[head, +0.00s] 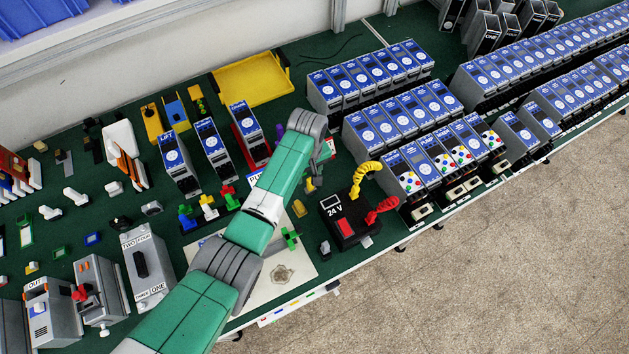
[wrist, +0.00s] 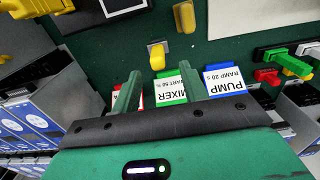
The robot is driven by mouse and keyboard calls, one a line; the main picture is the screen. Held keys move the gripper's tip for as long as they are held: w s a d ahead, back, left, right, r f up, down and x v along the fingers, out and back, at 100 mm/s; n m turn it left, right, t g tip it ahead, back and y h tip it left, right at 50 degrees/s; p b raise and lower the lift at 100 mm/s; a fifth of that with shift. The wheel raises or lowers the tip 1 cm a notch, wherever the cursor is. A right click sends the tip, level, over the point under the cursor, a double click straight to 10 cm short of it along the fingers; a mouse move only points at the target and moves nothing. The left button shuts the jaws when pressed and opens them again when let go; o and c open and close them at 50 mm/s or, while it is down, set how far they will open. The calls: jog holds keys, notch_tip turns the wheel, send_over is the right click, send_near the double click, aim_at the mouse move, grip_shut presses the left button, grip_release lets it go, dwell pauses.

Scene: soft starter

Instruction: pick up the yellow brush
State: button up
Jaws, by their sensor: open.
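Two small yellow pieces lie on the dark green surface in the wrist view: a rounded yellow one (wrist: 185,17) at top centre, and a yellow and pale one (wrist: 157,55) below it. I cannot tell for sure which is the brush. Small yellow pieces also show near the arm's end in the head view (head: 310,185). My gripper (wrist: 160,88) is open, its two green fingers apart with nothing gripped. The yellow pieces are ahead of the fingertips, apart from them. In the head view my arm hides much of the gripper.
Red, green (wrist: 171,90) and blue (wrist: 227,82) label tags lie by the fingers. A black 24 V box (head: 350,218) with yellow and red leads stands nearby. Rows of blue-fronted grey units (head: 405,115) stand right of the arm. A yellow tray (head: 252,80) lies at the back.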

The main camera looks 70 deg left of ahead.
jog(key=f, duration=0.2)
jog(key=f+b, duration=0.1)
jog(key=f, duration=0.2)
jog(key=shift+w+d, duration=0.15)
jog(key=shift+d, duration=0.05)
grip_shut()
notch_tip(320, 180, up, 10)
jog(key=shift+f+p, duration=0.1)
jog(key=shift+p, duration=0.9)
